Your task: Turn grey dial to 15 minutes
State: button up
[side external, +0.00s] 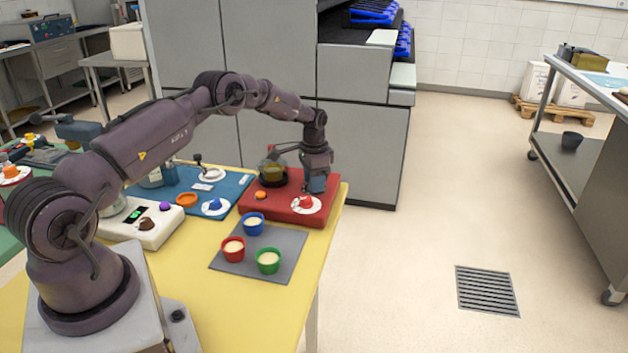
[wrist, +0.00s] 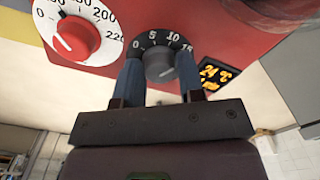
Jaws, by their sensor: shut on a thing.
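The grey dial (wrist: 158,66) sits on a black scale marked 0, 5, 10 and 15 on the red panel (wrist: 215,25). My gripper (wrist: 159,70) has its blue fingers on either side of the dial, shut on it. I cannot clearly read where the dial's pointer stands. In the side external view my gripper (side external: 317,187) reaches down onto the red unit (side external: 285,212) at its right end. The grey dial is hidden there behind the gripper.
A red dial (wrist: 73,40) on a white scale sits beside the grey one, and a display (wrist: 217,75) with orange digits lies on the other side. Red (side external: 232,251), blue (side external: 253,225) and green (side external: 268,263) cups stand on a grey mat (side external: 286,239) in front.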

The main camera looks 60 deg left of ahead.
jog(key=shift+m, duration=0.6)
jog(key=o, duration=0.9)
notch_tip(320, 180, up, 13)
jog(key=shift+r, duration=0.1)
dwell(0.4)
